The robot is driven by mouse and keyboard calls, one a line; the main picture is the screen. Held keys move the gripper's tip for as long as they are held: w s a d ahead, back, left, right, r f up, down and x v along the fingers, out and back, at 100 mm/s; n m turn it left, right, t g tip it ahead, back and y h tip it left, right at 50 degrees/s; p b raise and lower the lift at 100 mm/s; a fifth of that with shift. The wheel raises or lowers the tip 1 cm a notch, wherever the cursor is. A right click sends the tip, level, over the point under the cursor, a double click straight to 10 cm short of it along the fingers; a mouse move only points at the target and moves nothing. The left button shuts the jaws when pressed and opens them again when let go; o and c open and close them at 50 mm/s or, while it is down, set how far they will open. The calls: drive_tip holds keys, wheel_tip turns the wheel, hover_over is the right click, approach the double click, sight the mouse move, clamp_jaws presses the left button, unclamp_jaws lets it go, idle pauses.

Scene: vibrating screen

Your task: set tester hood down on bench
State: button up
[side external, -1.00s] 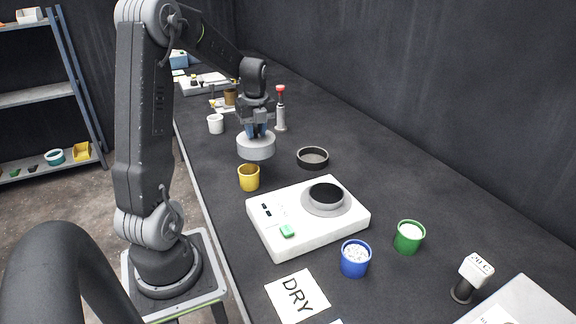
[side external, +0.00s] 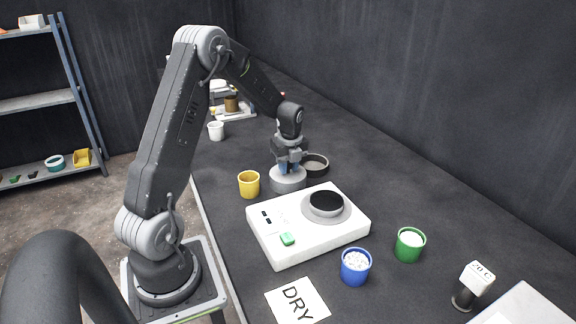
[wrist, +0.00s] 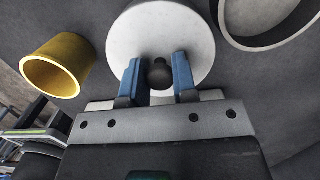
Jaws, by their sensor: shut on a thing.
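The tester hood (side external: 288,182) is a light grey round cap with a dark knob on top. In the wrist view the hood (wrist: 160,35) fills the top middle, and the blue fingers of my gripper (wrist: 158,75) are shut on its knob. In the side view my gripper (side external: 288,165) points down above the hood, behind the white tester. The hood is at or very near the bench (side external: 400,190); I cannot tell whether it touches.
The white tester (side external: 345,238) with a round grey platform stands in front of the hood. A yellow cup (side external: 249,184) is left of it and a dark ring (side external: 316,165) is close behind right. Blue (side external: 355,267) and green (side external: 410,245) cups stand nearer the camera.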

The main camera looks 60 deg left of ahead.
sight(290, 175)
drive_tip(key=shift+f, duration=0.15)
drive_tip(key=o, duration=0.9)
drive_tip(key=shift+o, duration=0.2)
wheel_tip(290, 175, up, 12)
drive_tip(key=d, duration=0.1)
drive_tip(key=s+d+r+n+t, duration=0.2)
drive_tip(key=d+r+n, duration=0.3)
drive_tip(key=d, duration=0.5)
drive_tip(key=s+d+r+n+t+h, duration=0.1)
drive_tip(key=s+d+r+n+t, duration=0.1)
drive_tip(key=s+d+n, duration=1.1)
drive_tip(key=s+d+t, duration=0.1)
drive_tip(key=s+d, duration=0.1)
drive_tip(key=d, duration=0.3)
drive_tip(key=shift+s+r+t, duration=0.15)
drive_tip(key=shift+s+t, duration=0.15)
drive_tip(key=shift+s, duration=0.05)
